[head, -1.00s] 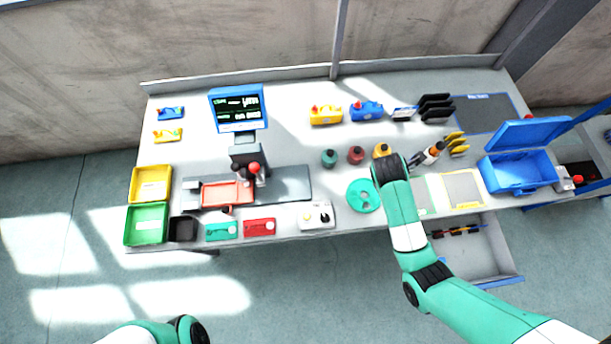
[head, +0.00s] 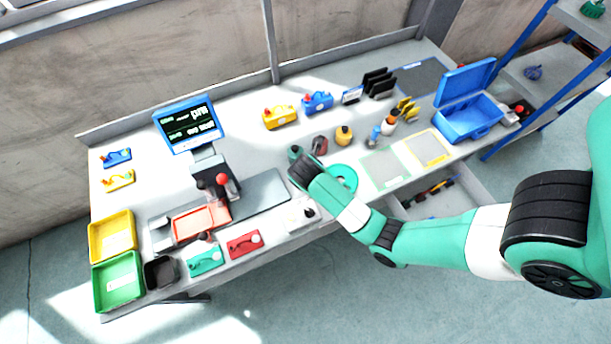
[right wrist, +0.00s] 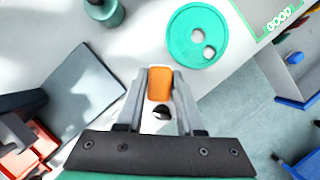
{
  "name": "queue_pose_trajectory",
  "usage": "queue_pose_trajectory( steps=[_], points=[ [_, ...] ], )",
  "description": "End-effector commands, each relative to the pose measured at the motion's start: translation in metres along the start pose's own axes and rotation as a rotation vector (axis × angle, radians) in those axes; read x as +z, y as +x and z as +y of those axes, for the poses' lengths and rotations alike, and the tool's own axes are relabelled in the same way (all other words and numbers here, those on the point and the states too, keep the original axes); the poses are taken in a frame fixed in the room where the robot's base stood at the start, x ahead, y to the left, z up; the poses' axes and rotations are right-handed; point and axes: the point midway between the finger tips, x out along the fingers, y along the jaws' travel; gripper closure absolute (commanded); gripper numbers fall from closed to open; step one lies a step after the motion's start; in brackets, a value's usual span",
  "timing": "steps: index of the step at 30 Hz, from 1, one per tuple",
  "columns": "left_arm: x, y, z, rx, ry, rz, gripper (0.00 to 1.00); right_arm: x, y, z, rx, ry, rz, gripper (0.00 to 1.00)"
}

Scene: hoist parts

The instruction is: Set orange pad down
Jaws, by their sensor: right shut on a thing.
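My right gripper (right wrist: 159,76) is shut on an orange pad (right wrist: 159,88) in the right wrist view. The pad stands between the two grey fingers, above the pale bench top. In the head view my right wrist (head: 304,170) hangs over the middle of the bench, and the fingers and pad are hidden there. A small white plate with dark and white knobs (head: 301,214) lies just in front of the wrist, partly showing below the pad in the wrist view. My left gripper is out of view.
A green disc (right wrist: 196,36) lies beyond the gripper, and a dark green bottle (right wrist: 103,10) stands at upper left. A grey plate (right wrist: 85,88) lies to the left, beside a press with a red tray (head: 199,222). Framed mats (head: 427,147) lie to the right.

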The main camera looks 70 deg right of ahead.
Motion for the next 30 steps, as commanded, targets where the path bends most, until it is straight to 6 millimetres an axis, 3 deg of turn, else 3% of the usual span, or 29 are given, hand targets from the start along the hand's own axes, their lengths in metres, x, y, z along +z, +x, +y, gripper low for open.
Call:
queue_pose_trajectory(
  steps=[2, 6, 9, 17, 23, 30],
  points=[
    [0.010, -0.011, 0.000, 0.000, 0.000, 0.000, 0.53, 0.012, 0.022, 0.014, -0.003, 0.004, 0.000, 1.00],
    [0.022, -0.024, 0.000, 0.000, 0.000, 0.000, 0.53, 0.017, 0.060, 0.030, -0.004, 0.000, 0.001, 1.00],
    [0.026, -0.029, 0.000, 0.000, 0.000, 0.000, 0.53, 0.021, 0.076, 0.038, -0.001, 0.000, 0.001, 1.00],
    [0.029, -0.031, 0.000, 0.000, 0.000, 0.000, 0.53, 0.024, 0.085, 0.043, -0.001, 0.000, 0.000, 1.00],
    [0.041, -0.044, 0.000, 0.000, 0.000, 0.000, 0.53, 0.013, 0.116, 0.043, -0.001, -0.002, 0.001, 1.00],
    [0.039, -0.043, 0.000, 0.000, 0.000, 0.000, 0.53, 0.013, 0.116, 0.044, 0.000, -0.001, 0.000, 1.00]
  ],
)
